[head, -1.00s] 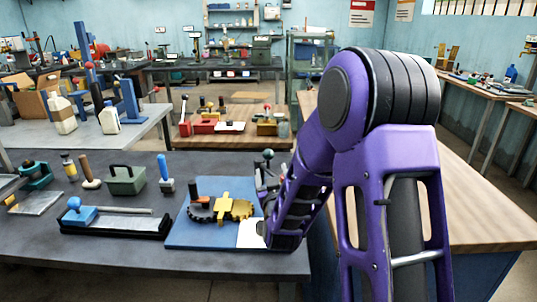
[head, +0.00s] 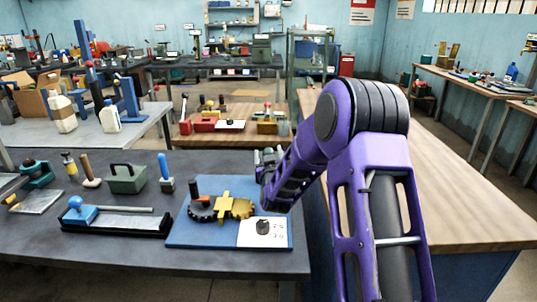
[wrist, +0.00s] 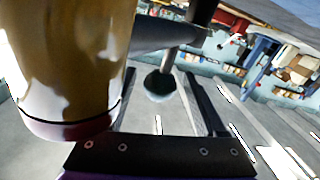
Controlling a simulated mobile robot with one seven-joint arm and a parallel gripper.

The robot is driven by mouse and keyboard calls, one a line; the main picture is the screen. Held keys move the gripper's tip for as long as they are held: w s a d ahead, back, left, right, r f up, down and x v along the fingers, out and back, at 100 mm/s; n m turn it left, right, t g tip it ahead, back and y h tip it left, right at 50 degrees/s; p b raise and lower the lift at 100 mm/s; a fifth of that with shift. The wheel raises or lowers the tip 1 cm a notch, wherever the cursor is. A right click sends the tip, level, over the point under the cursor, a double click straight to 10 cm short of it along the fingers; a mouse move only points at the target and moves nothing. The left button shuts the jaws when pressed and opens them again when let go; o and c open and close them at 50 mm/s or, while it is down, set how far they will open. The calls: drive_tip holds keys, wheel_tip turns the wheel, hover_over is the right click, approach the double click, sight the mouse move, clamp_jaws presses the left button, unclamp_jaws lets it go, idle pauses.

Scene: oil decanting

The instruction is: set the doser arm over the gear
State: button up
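A blue board (head: 190,237) on the dark bench carries a dark gear (head: 201,211) and a yellow gear (head: 238,208). My gripper (head: 268,160) is above the board's back right, behind the gears. In the wrist view its two dark fingers (wrist: 165,95) stand apart, with a dark green ball knob (wrist: 160,86) between them. The knob hangs on a grey rod below a dark bar (wrist: 165,36), which seems to be the doser arm. A tan cylinder (wrist: 70,60) with a dark red base fills the left. Contact with the knob cannot be made out.
A black tray (head: 115,220) with a blue-handled tool, a green box (head: 127,179) and a blue-handled brush (head: 166,173) stand to the left. The bench front is clear.

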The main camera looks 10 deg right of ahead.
clamp_jaws()
idle(1.2)
